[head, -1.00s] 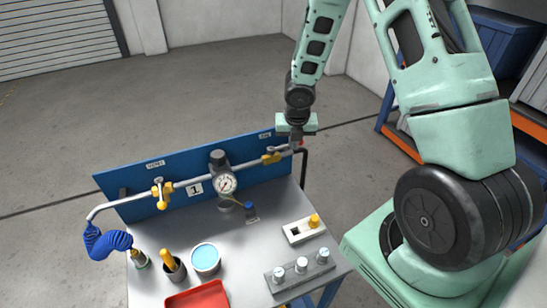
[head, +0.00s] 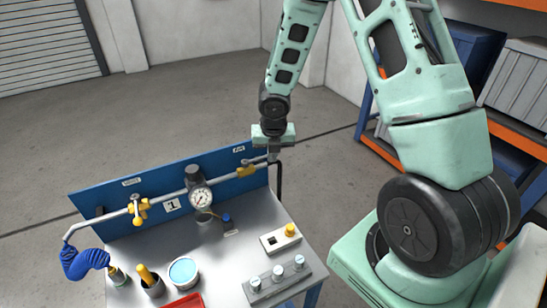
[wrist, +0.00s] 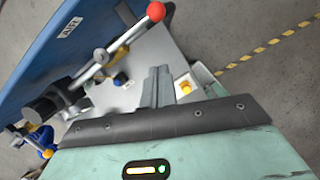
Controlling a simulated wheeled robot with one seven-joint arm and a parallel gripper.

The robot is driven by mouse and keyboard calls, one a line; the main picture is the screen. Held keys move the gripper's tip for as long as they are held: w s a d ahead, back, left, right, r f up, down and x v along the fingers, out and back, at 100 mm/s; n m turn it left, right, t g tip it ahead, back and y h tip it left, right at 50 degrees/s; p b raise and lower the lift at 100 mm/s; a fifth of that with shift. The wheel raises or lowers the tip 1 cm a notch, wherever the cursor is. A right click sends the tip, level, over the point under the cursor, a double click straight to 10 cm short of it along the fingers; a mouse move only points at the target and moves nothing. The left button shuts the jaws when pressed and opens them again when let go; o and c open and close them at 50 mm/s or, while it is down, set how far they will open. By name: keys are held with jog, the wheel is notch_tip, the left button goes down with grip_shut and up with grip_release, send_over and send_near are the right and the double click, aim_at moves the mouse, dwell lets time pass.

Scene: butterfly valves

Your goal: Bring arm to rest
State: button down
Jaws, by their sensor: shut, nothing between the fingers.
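My gripper (head: 274,153) hangs pointing down over the right end of the pipe at the blue panel (head: 105,195) in the head view. Its fingers are together and empty in the wrist view (wrist: 156,86). The right valve (head: 246,172) is yellow and sits on the pipe just left of my gripper. The left valve (head: 138,210) has a yellow handle. I cannot tell in the head view whether my fingertips touch the pipe.
A round gauge (head: 200,197) stands mid-pipe. The grey bench (head: 225,262) holds a switch box (head: 281,238), a block with several knobs (head: 277,279), a cup of blue liquid (head: 184,271) and a red tray (head: 188,301). Shelving (head: 515,135) stands behind my arm. Floor is clear behind the panel.

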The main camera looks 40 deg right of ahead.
jog(key=d+p+v, duration=0.1)
jog(key=v, duration=0.6)
jog(key=shift+s+a+r, duration=0.2)
jog(key=shift+s+r, duration=0.05)
jog(key=shift+s, duration=0.05)
